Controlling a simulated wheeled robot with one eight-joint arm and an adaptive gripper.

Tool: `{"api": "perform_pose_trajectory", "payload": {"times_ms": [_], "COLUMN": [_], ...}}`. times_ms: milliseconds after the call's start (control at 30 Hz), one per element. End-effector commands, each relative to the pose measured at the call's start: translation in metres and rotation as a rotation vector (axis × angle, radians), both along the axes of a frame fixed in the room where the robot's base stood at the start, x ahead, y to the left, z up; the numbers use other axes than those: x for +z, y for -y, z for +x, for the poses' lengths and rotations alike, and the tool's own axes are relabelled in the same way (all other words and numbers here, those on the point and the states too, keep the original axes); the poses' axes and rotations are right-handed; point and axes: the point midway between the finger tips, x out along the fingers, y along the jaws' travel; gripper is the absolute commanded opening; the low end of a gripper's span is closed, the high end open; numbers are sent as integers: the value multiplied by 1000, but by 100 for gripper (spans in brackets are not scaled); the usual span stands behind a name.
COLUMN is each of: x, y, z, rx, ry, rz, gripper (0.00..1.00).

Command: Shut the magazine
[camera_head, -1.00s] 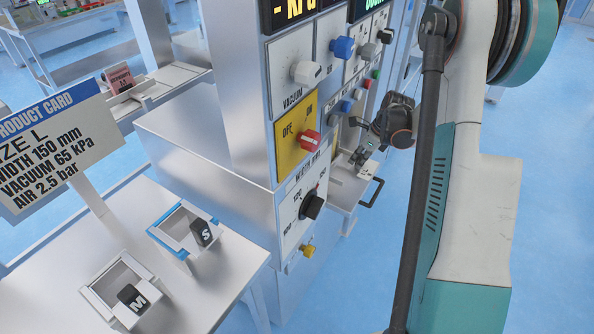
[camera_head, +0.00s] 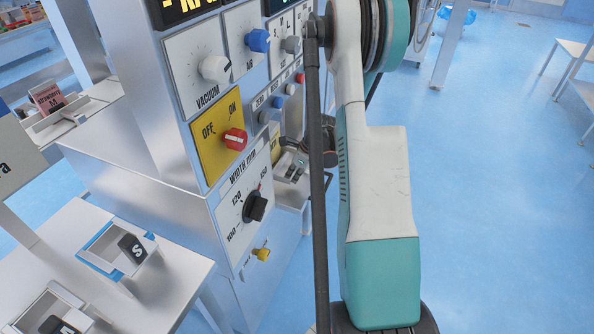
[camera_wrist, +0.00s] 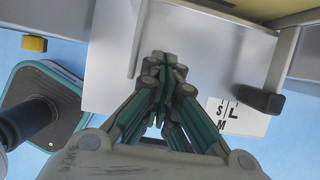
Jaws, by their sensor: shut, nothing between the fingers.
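The magazine appears to be the pale drawer-like box (camera_head: 288,197) low on the machine's right side; in the head view my arm hides much of it, and its handle is not visible. How far it stands out is unclear there. In the wrist view a broad pale panel (camera_wrist: 112,75), apparently part of it, lies behind my gripper (camera_wrist: 168,62). My gripper is shut and empty, and I cannot tell whether it touches the panel. In the head view my gripper (camera_head: 291,168) is small and partly hidden beside the machine's front.
The machine's front carries a red switch (camera_head: 234,139), a black width knob (camera_head: 255,207) and a yellow knob (camera_head: 262,254). A dark block (camera_wrist: 262,100) and a white S, M, L label (camera_wrist: 238,118) lie right of my gripper. Open blue floor lies at right.

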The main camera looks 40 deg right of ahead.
Motion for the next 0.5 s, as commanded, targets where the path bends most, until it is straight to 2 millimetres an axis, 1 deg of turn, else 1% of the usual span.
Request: {"api": "perform_pose_trajectory", "payload": {"times_ms": [33, 67, 100, 233, 333, 500], "x": [-12, -17, -13, -12, -11, -10], "y": [-2, -2, -6, -13, -16, -17], "z": [4, 5, 14, 29, 36, 41], "rx": [2, 2, 4, 4, 1, 1], "ry": [0, 0, 0, 0, 0, 0], "rz": [-1, 0, -1, 1, 1, 1], "gripper": [0, 0, 0, 0, 0, 0]}}
